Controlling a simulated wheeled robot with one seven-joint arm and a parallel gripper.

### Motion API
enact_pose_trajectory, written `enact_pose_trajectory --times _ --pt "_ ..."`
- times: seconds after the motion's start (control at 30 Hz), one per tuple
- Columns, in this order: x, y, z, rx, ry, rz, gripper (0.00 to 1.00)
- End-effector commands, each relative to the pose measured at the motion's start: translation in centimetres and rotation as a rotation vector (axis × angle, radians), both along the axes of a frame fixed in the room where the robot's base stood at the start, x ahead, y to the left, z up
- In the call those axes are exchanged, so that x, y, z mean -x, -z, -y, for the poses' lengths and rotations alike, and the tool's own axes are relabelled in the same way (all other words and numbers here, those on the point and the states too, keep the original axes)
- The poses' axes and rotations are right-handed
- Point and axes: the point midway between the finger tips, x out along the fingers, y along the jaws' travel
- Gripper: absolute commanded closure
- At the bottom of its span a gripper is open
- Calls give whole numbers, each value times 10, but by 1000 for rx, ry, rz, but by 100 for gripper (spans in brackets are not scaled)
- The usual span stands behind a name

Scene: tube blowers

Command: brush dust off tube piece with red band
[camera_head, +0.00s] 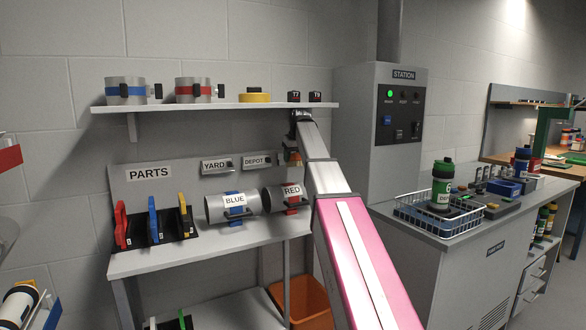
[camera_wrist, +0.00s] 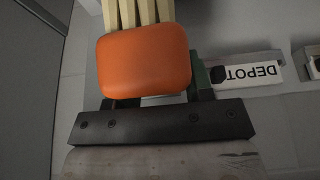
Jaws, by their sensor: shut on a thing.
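My gripper (camera_head: 292,146) is in front of the back panel, above the right end of the bench. It is shut on a brush, whose orange body (camera_wrist: 145,60) and pale bristles (camera_wrist: 138,12) fill the upper middle of the wrist view. In the head view the brush's orange part (camera_head: 294,157) shows small below the arm's end. A grey tube piece with a red band (camera_head: 287,198), labelled RED, lies on the bench below the brush, apart from it. My arm covers its right end. Another grey tube with a red band (camera_head: 193,90) stands on the upper shelf. Dust cannot be made out.
A grey tube labelled BLUE (camera_head: 231,206) lies left of the RED one. The DEPOT holder (camera_head: 257,161) is on the panel beside my gripper. The shelf (camera_head: 215,106) overhangs the bench. The grey station cabinet (camera_head: 399,125) stands right of my arm. An orange bin (camera_head: 300,300) is below.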

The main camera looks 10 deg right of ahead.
Motion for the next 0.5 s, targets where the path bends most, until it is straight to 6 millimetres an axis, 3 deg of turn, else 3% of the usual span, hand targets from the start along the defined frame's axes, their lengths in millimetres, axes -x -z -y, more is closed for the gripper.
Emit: enact_pose_trajectory --times 0.17,0.5 --pt "-3 -3 -1 2 -2 0 90" --pt "-1 23 -1 1 -3 -1 90"
